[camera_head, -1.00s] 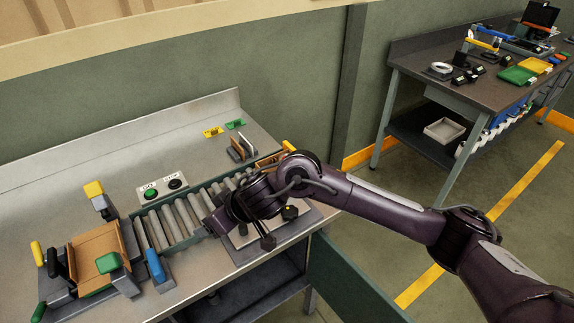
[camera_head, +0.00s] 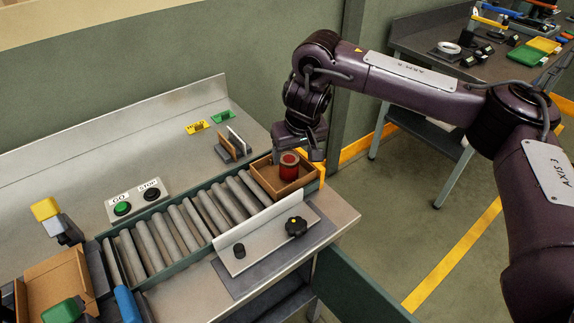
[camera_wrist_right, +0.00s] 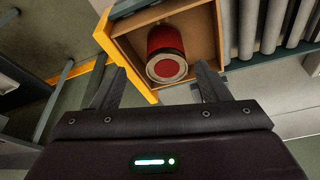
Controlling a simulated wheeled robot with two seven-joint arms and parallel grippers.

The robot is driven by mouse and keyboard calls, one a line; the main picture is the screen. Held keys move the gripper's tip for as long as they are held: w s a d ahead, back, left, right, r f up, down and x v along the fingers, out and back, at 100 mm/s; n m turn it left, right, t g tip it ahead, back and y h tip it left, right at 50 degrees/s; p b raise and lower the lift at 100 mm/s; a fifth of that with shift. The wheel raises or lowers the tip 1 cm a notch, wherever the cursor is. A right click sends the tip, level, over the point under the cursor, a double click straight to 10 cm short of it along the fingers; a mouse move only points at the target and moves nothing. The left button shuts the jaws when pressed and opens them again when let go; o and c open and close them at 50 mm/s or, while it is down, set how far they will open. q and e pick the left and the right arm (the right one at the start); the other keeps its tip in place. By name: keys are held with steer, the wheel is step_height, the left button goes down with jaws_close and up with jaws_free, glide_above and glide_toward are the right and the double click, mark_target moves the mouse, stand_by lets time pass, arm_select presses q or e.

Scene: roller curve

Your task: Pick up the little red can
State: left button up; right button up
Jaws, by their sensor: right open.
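The little red can (camera_head: 289,166) stands in a small open wooden tray (camera_head: 268,184) at the right end of the roller conveyor. In the right wrist view the red can (camera_wrist_right: 166,50) shows its pale lid with a red centre, inside the tray (camera_wrist_right: 128,56). My right gripper (camera_head: 299,148) is above and just behind the can in the head view. In the right wrist view its two fingers (camera_wrist_right: 158,84) are spread apart, with the can beyond them and nothing between the tips. My left gripper is not in view.
The roller conveyor (camera_head: 185,220) runs left from the tray. A plate with black knobs (camera_head: 296,227) lies in front of it. Brown and grey upright plates (camera_head: 234,144) stand behind. A second wooden box (camera_head: 58,283) and coloured clamps are at the left.

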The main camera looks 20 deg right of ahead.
mark_target(290, 159)
steer(key=x, duration=0.1)
steer(key=p+x, duration=0.1)
steer(key=x, duration=0.1)
steer(key=shift+a+p, duration=0.25)
steer(key=shift+p, duration=0.05)
steer(key=x, duration=0.3)
steer(key=shift+a, duration=0.15)
steer(key=shift+w, duration=0.1)
steer(key=c, duration=1.1)
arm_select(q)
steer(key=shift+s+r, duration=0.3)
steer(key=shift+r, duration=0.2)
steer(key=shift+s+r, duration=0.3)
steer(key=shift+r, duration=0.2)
arm_select(e)
steer(key=shift+c, duration=0.2)
steer(key=shift+w+r, duration=0.1)
